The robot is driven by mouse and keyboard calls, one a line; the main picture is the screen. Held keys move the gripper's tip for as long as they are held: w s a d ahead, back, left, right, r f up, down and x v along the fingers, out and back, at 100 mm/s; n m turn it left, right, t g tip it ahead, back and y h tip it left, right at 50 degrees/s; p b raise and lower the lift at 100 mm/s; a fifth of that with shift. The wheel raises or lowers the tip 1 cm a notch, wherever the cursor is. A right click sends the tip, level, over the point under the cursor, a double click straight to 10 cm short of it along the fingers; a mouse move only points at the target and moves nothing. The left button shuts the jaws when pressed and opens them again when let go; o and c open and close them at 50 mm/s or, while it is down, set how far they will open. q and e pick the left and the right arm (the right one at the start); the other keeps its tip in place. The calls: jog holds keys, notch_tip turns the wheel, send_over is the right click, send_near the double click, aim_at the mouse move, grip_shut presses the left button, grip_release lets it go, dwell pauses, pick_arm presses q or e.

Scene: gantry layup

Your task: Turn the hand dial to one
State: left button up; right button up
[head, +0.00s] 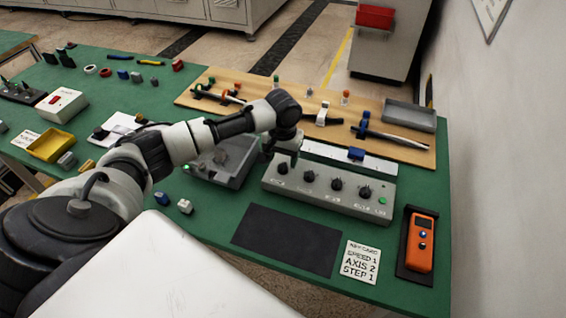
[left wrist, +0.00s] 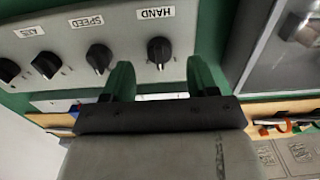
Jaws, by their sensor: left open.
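The black hand dial (left wrist: 160,50), labelled HAND, is on a grey control panel (left wrist: 60,24) in the left wrist view. It is the leftmost of several dials on the panel (head: 325,201) in the head view. My left gripper (left wrist: 160,68) is open and empty, its two green fingertips spread on either side of the dial's near edge; contact cannot be told. The dial's pale pointer faces toward the gripper in that view. In the head view the left gripper (head: 284,153) hangs over the panel's left end. My right gripper is not in view.
The speed dial (left wrist: 98,58) sits beside the hand dial, with the axis dial (left wrist: 46,65) beyond. A grey tray (head: 222,160) lies left of the panel. A card (head: 360,262), an orange handheld device (head: 421,243) and a dark mat (head: 287,240) lie in front.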

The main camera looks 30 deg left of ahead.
aim_at(283, 165)
pick_arm(q)
jog(key=shift+f, duration=1.6)
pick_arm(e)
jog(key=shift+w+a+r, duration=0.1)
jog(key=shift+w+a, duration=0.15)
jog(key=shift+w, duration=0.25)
pick_arm(q)
jog(key=c, duration=0.9)
jog(key=shift+r+p, duration=0.1)
jog(key=shift+p, duration=0.35)
jog(key=shift+c, duration=0.2)
jog(key=n+p, duration=0.5)
jog(key=p, duration=0.3)
jog(key=shift+r+n+p, duration=0.15)
jog(key=shift+n+p, duration=0.15)
jog(key=shift+n, duration=0.1)
jog(key=shift+f+n+p, duration=0.2)
jog(key=shift+n+p, duration=1.25)
jog(key=shift+n, duration=0.15)
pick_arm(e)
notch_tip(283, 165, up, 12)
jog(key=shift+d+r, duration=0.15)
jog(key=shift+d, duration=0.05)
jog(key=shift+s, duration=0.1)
pick_arm(q)
jog(key=o, duration=0.9)
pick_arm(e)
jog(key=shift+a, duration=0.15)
